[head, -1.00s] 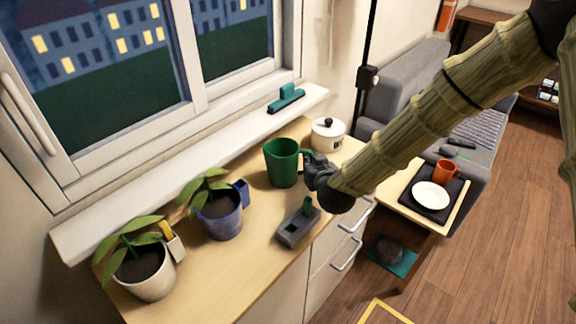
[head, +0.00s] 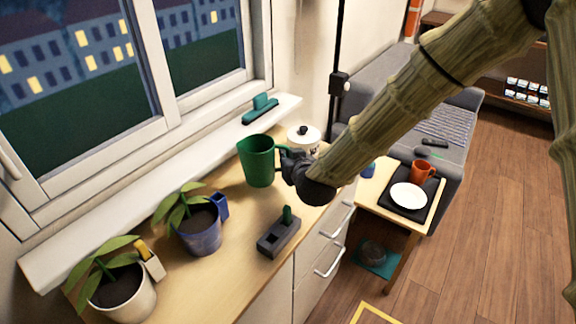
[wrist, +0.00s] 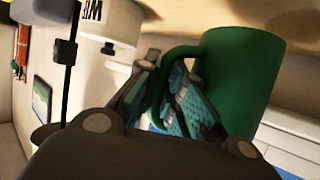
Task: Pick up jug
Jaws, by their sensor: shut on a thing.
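The green jug (head: 257,163) is upright at the back of the wooden counter, below the window sill, with its handle toward the right. My gripper (head: 284,158) reaches it from the right and is shut on the handle. In the wrist view the two fingers (wrist: 166,92) pinch the handle, and the jug's body (wrist: 243,80) stands beside them. The jug appears raised a little above the counter in the head view.
A white lidded pot (head: 303,139) stands close behind my gripper. A grey block with a green peg (head: 279,238) lies in front. Two potted plants (head: 201,230) (head: 122,290) stand at left. The window sill (head: 150,178) runs behind, with a teal squeegee (head: 260,109) on it.

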